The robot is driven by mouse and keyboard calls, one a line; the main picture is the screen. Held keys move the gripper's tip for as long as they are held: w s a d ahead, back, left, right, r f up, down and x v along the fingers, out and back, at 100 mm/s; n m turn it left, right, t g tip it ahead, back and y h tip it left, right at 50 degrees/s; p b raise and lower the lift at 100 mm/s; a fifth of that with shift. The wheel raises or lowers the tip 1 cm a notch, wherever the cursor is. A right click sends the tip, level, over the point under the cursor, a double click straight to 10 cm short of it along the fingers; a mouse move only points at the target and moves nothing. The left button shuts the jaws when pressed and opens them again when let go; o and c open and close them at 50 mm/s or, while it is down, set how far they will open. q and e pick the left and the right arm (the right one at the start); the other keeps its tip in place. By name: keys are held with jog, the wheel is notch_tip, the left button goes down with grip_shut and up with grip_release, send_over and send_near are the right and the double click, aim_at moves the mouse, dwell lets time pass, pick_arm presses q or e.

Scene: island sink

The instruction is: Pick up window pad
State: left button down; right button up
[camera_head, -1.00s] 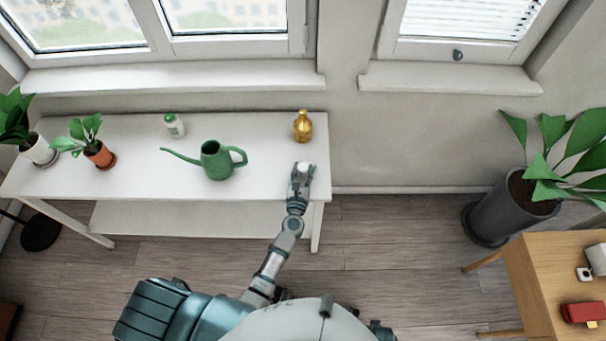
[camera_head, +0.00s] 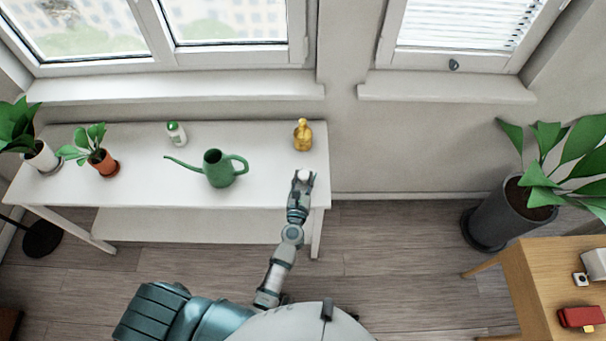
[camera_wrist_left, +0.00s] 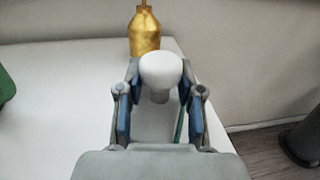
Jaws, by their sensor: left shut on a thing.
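The window pad appears to be the small white round-topped thing (camera_wrist_left: 160,70) between the fingers in the left wrist view. It also shows as a small white spot in the head view (camera_head: 303,174). My left gripper (camera_wrist_left: 159,105) is shut on it, with one blue-padded finger on each side. In the head view the left gripper (camera_head: 303,181) is over the front right part of the white table (camera_head: 270,165). The lower part of the pad is partly hidden by the gripper. My right gripper is not in view.
A gold bottle (camera_head: 303,136) stands just beyond the gripper. A green watering can (camera_head: 219,170), a small white-green bottle (camera_head: 176,134) and potted plants (camera_head: 103,162) stand farther left. A large potted plant (camera_head: 508,211) and wooden table (camera_head: 535,275) are at right.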

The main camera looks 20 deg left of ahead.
pick_arm(q)
jog(key=s+d+r+b, duration=0.15)
jog(key=s+d, duration=0.25)
jog(key=s, duration=0.9)
jog(key=w+a+r+m+h, duration=0.1)
jog(key=w+a+r+h, duration=0.1)
jog(key=w+a+r, duration=0.4)
jog(key=shift+a+r+m+h, duration=0.3)
jog(key=shift+a+r, duration=0.4)
jog(key=shift+a, duration=0.5)
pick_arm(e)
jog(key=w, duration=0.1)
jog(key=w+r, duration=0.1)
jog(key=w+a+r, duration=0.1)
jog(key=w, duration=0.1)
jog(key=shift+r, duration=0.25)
